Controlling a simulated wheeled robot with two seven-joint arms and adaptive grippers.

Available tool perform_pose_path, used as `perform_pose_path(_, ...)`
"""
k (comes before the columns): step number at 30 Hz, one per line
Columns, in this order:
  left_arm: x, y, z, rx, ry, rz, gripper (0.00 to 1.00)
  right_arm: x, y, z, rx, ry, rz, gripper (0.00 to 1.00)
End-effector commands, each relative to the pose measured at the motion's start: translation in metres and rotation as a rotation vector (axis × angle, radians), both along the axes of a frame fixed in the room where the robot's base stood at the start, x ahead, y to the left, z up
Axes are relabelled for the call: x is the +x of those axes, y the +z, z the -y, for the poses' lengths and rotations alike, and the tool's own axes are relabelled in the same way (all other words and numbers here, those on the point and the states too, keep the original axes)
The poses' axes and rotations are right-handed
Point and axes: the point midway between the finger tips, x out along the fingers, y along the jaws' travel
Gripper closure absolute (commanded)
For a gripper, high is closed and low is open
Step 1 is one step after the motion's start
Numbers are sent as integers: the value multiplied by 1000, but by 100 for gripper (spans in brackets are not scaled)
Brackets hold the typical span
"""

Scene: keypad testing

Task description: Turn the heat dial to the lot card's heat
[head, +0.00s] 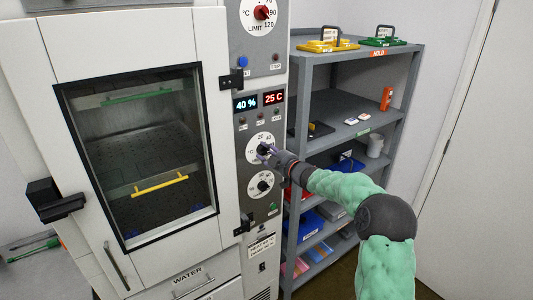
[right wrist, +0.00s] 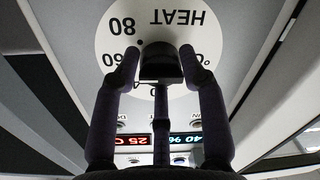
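The heat dial (head: 263,148) is a black knob on a white round scale on the chamber's control panel. In the right wrist view its knob (right wrist: 161,62) sits between my right gripper's (right wrist: 162,68) fingers, which appear to touch both sides. HEAT, 80 and part of 60 are readable upside down; the pointer's exact setting is unclear. In the head view my right gripper (head: 268,152) covers part of the dial. A white card (head: 261,246) with small print, too small to read surely, is low on the panel. My left gripper is out of view.
Displays read 40 % (head: 245,103) and 25 C (head: 273,97). A second dial (head: 262,184) is just below, and a red-knobbed limit dial (head: 261,13) is above. The chamber door (head: 203,45) is shut. A grey shelf (head: 352,55) with trays and bins stands close to the right.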

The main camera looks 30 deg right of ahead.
Motion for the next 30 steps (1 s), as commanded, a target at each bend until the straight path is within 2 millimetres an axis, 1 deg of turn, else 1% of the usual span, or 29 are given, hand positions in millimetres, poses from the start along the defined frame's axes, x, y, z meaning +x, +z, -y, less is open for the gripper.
perform_pose_path(1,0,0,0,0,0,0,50,0,-8,-1,3,0,-13,41)
perform_pose_path(2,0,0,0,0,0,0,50,0,-8,-1,4,1,-12,37)
perform_pose_path(11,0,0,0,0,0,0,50,0,-2,0,2,0,-3,37)
perform_pose_path(14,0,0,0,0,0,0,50,-4,-2,1,2,0,-2,37)
perform_pose_path(16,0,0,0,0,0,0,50,-10,-1,2,2,-1,-1,37)
perform_pose_path(20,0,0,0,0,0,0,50,-28,0,5,2,-3,-2,37)
perform_pose_path(30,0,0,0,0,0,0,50,-90,2,12,1,-2,-4,37)
